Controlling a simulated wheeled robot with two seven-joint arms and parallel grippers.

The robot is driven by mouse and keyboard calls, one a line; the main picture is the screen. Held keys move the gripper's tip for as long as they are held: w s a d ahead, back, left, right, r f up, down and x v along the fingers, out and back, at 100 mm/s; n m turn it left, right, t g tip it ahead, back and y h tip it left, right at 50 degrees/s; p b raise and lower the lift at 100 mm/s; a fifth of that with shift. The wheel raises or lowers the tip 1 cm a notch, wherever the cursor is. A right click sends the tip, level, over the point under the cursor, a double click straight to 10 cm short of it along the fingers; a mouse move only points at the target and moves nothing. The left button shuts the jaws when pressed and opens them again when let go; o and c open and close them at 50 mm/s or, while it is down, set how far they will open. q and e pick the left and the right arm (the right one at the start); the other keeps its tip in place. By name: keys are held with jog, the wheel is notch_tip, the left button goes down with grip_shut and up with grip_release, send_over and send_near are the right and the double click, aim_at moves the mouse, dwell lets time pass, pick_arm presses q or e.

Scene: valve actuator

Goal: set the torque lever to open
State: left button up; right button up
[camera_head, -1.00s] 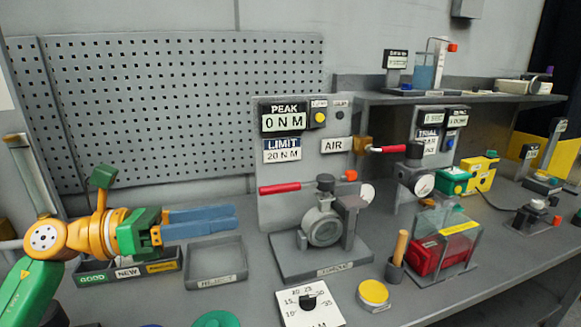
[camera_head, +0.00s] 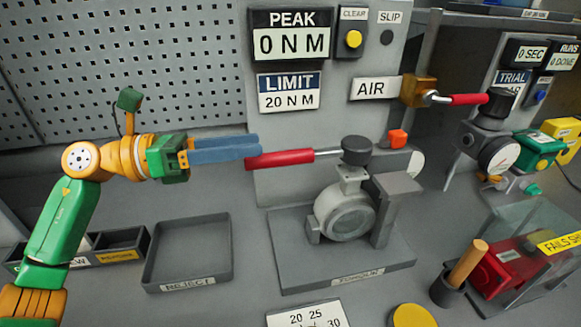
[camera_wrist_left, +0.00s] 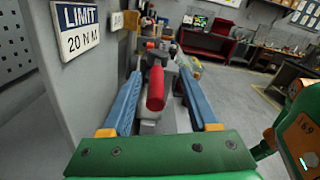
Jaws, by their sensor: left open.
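The torque lever has a red handle (camera_head: 280,160) on a metal rod. It points left, about level, from a dark cap (camera_head: 357,150) above the grey round valve body (camera_head: 345,212). My left gripper (camera_head: 257,146) is open, its blue fingers pointing right, with tips at the handle's free end. In the left wrist view the red handle (camera_wrist_left: 156,90) shows end-on between the two spread fingers (camera_wrist_left: 158,72). Space shows on both sides of it, and I see no grip on it.
A panel behind the lever reads PEAK 0 N M (camera_head: 291,36) and LIMIT 20 N M (camera_head: 290,92). A second red lever (camera_head: 468,99) is at the AIR sign (camera_head: 375,88). An empty REJECT tray (camera_head: 190,250) lies below my left arm. A wooden-handled tool (camera_head: 467,262) stands front right.

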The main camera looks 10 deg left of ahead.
aim_at(310, 155)
pick_arm(q)
jog(key=w+d+f, duration=0.1)
jog(key=d, duration=0.1)
jog(key=d+p, duration=0.1)
jog(key=d, duration=0.1)
jog(key=w+d+f, duration=0.1)
jog(key=d, duration=0.1)
jog(key=shift+w+d+f, duration=0.15)
jog(key=shift+w+f, duration=0.15)
jog(key=shift+f, duration=0.05)
jog(key=shift+w+d+f, duration=0.1)
jog(key=shift+d+f, duration=0.05)
jog(key=shift+d, duration=0.1)
jog(key=shift+a+f, duration=0.1)
pick_arm(e)
jog(key=shift+w+r, duration=0.1)
jog(key=shift+r, duration=0.05)
pick_arm(q)
grip_shut()
dwell(0.7)
